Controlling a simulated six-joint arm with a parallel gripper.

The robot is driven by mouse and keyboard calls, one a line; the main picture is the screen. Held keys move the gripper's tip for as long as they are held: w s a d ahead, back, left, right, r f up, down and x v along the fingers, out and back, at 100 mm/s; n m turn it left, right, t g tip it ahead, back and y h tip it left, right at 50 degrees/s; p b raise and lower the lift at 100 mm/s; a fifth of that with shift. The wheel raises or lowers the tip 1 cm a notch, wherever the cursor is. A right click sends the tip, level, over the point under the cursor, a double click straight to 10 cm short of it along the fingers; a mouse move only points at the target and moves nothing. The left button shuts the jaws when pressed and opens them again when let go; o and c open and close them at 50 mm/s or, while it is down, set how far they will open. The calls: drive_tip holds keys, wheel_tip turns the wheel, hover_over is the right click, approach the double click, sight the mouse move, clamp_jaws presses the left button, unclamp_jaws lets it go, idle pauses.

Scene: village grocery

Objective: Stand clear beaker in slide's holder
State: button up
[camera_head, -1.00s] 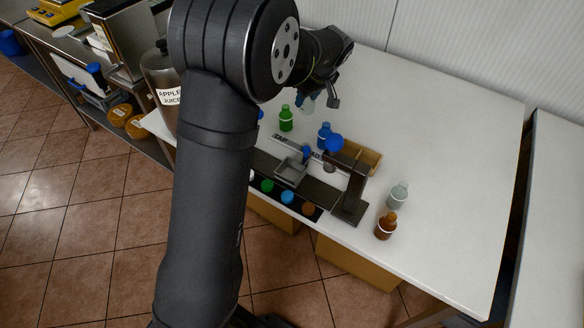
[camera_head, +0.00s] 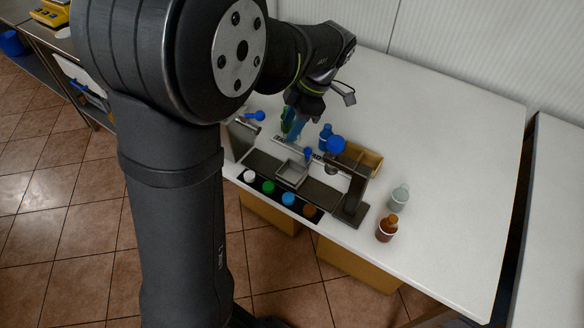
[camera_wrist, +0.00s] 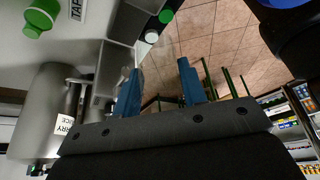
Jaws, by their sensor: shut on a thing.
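My gripper (camera_head: 292,126) is shut on a clear beaker, held between the two blue fingers over the left part of the table. In the wrist view my gripper (camera_wrist: 158,68) shows its fingers apart, with the faint see-through beaker (camera_wrist: 150,80) between them; its outline is hard to make out. The slide's holder (camera_head: 292,173) is a small square grey tray on a dark rail, with a blue knob at its back. It lies below and in front of my gripper, and its grey wall also shows in the wrist view (camera_wrist: 115,60). The holder looks empty.
A green bottle (camera_wrist: 40,18) stands behind my fingers. A blue bottle (camera_head: 325,138), a dark post with a blue ball (camera_head: 336,145) and a wooden tray (camera_head: 372,158) stand right of them. Clear (camera_head: 399,198) and brown (camera_head: 387,229) bottles stand farther right. A steel juice dispenser (camera_wrist: 55,105) is close.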

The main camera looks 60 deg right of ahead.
wheel_tip(320, 180, down, 15)
drive_tip(key=shift+f, duration=0.1)
idle(0.3)
drive_tip(key=shift+f, duration=0.1)
drive_tip(key=o, duration=1)
drive_tip(key=shift+o, duration=0.2)
drive_tip(key=v, duration=1.2)
drive_tip(key=shift+r, duration=0.2)
